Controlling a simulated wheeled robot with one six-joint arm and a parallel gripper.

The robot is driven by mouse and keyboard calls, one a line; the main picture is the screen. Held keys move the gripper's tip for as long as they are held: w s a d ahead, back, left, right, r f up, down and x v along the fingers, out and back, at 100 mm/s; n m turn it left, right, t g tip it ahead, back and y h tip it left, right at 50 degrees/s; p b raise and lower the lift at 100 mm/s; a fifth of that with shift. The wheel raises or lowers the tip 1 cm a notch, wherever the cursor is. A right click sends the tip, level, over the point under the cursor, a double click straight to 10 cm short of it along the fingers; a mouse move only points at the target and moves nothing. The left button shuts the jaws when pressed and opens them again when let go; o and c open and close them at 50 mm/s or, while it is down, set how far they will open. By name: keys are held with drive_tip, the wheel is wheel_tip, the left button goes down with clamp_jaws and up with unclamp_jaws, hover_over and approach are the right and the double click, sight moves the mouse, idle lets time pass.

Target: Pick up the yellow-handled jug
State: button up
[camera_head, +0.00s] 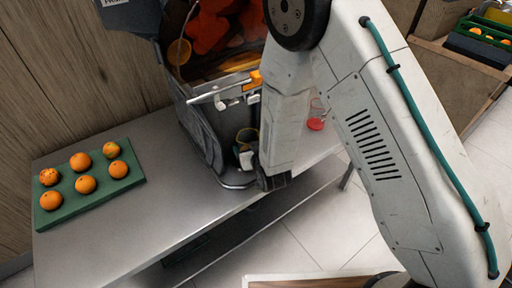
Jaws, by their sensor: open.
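The orange juicer (205,130) stands on a steel table, with oranges behind its clear front. A thin yellow curved edge (241,132) shows low in the juicer's front bay. It may be part of the yellow-handled jug, but most of that spot is hidden by my arm and I cannot make out a whole jug. My gripper (273,183) is at the lower end of my white arm, just right of the bay and near the table's front edge. It is open; its fingers are mostly hidden, and I see nothing held in it.
A green tray (135,181) with several oranges lies on the left of the steel table (165,225). The table between tray and juicer is clear. A small clear container with a red base (316,124) stands right of my arm. Crates (455,75) stand at upper right.

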drive_tip(key=shift+w+a+f, duration=0.15)
drive_tip(key=shift+w+f, duration=0.1)
drive_tip(key=shift+w, duration=0.35)
drive_tip(key=c, duration=0.9)
drive_tip(key=shift+r, duration=0.1)
